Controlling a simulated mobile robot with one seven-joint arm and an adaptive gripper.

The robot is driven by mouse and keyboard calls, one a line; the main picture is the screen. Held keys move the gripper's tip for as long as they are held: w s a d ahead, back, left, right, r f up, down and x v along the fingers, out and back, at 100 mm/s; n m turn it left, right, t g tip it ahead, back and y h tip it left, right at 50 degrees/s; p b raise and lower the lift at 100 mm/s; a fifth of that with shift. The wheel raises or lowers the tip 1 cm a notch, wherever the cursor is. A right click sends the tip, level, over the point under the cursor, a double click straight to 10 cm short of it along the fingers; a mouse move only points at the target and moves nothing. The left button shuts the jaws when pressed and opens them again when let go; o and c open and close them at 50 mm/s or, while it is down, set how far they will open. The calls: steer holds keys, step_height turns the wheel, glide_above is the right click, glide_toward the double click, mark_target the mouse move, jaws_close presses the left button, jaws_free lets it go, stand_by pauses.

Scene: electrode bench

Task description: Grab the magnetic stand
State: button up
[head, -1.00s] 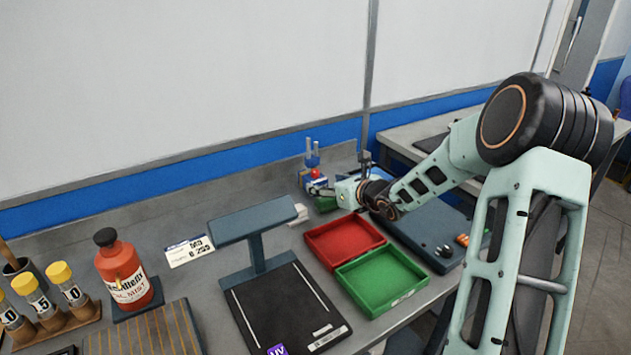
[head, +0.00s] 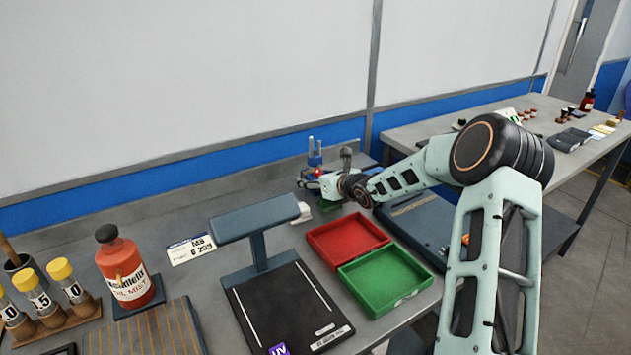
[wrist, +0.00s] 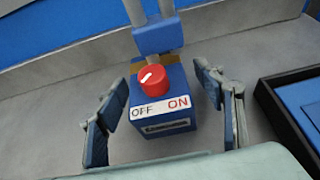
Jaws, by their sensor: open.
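The magnetic stand (head: 314,158) is at the back of the bench, partly hidden by my gripper in the head view. In the wrist view its blue base (wrist: 166,128) carries a red knob on top and a white OFF/ON label on the front. A grey post with a blue collar (wrist: 158,36) rises behind the knob. My gripper (wrist: 164,112) is open, with one finger to the left and one to the right of the base. Gaps show between the fingers and the base. In the head view my gripper (head: 322,184) is right at the stand.
A red tray (head: 346,238) and a green tray (head: 385,281) lie in front of the stand. A dark lamp-like stand (head: 258,248) and a red bottle (head: 126,270) are to the left. A dark-edged tray (wrist: 290,120) is close on the right.

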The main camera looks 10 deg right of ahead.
jaws_close()
steer(key=shift+w+a+r, duration=0.1)
steer(key=shift+r, duration=0.2)
stand_by(0.3)
